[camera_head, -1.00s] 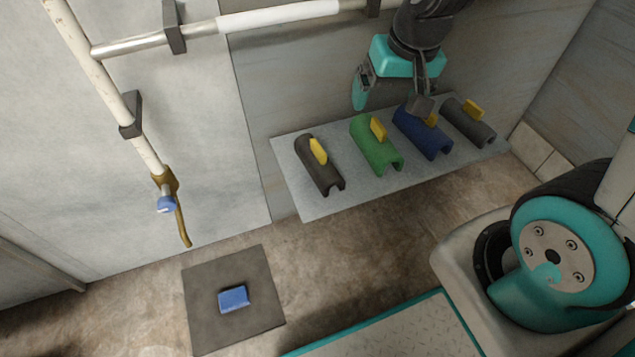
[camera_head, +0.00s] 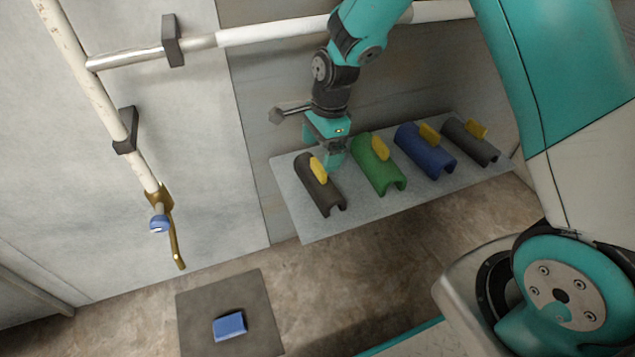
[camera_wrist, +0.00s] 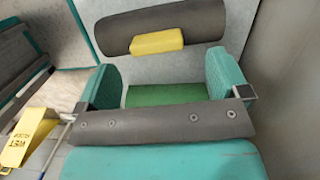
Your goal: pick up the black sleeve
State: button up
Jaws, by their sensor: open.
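The black sleeve (camera_head: 328,198), a dark half-round cover with a yellow tab (camera_head: 319,168), lies at the left end of a grey shelf (camera_head: 300,225). My gripper (camera_head: 321,152) is open and empty, over the shelf near the sleeve's back end and the green sleeve (camera_head: 382,172). In the wrist view, a dark sleeve (camera_wrist: 195,22) with a yellow tab lies beyond my open fingers (camera_wrist: 163,78). A strip of green (camera_wrist: 165,95) shows between the fingers, partly hidden by my gripper's bar. I cannot tell the exact height above the sleeves.
A blue sleeve (camera_head: 425,155) and a dark grey sleeve (camera_head: 470,145) lie further right on the shelf. White pipes (camera_head: 280,22) run along the wall behind. A blue block (camera_head: 229,326) lies on a dark floor mat (camera_head: 195,310). A yellow sign (camera_wrist: 25,132) shows in the wrist view.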

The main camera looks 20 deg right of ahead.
aim_at(318, 165)
jog(key=f, duration=0.1)
jog(key=f+b, duration=0.1)
jog(key=f, duration=0.1)
jog(key=f+b, duration=0.1)
jog(key=f, duration=0.1)
jog(key=shift+s+a, duration=0.25)
jog(key=shift+a, duration=0.15)
jog(key=shift+r, duration=0.1)
jog(key=shift+c, duration=0.2)
jog(key=c, duration=1)
jog(key=shift+o, duration=0.2)
jog(key=shift+r, duration=0.15)
